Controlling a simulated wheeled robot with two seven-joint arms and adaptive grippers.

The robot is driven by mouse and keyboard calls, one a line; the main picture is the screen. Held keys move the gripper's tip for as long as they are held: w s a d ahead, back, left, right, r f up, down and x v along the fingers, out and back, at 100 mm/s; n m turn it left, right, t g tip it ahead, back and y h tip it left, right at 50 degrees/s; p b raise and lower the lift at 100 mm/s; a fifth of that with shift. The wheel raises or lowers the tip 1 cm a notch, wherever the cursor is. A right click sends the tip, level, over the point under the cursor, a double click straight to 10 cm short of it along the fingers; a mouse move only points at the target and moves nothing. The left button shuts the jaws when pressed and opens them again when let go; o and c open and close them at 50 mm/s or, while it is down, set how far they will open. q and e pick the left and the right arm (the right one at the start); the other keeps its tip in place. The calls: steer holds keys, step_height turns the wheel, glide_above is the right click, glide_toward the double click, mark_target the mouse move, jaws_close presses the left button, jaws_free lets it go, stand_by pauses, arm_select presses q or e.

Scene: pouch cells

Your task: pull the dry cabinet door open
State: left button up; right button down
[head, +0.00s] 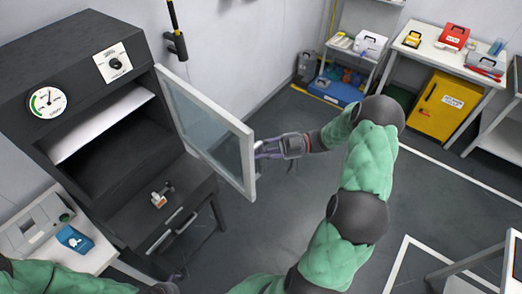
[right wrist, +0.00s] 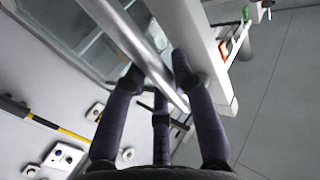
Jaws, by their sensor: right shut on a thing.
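The dry cabinet (head: 75,45) stands at the left, dark, with a round gauge and a dial on its top panel. Its white-framed glass door (head: 248,165) is swung wide open to the right, baring the dark inside. My right gripper (head: 264,148) is at the door's free edge. In the right wrist view its fingers (right wrist: 158,78) are closed around the silver door handle bar (right wrist: 130,40), beside the white door frame (right wrist: 195,40). The handle is mostly hidden in the head view. My left gripper (head: 172,284) is low at the bottom edge, only partly visible.
A white table (head: 95,262) with a grey device and a blue box (head: 74,239) stands left of the cabinet. A yellow cabinet (head: 437,105) and shelves stand at the back right. The middle floor is free.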

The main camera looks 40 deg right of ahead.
steer(key=c, duration=1)
jaws_free()
steer(key=v, duration=1.2)
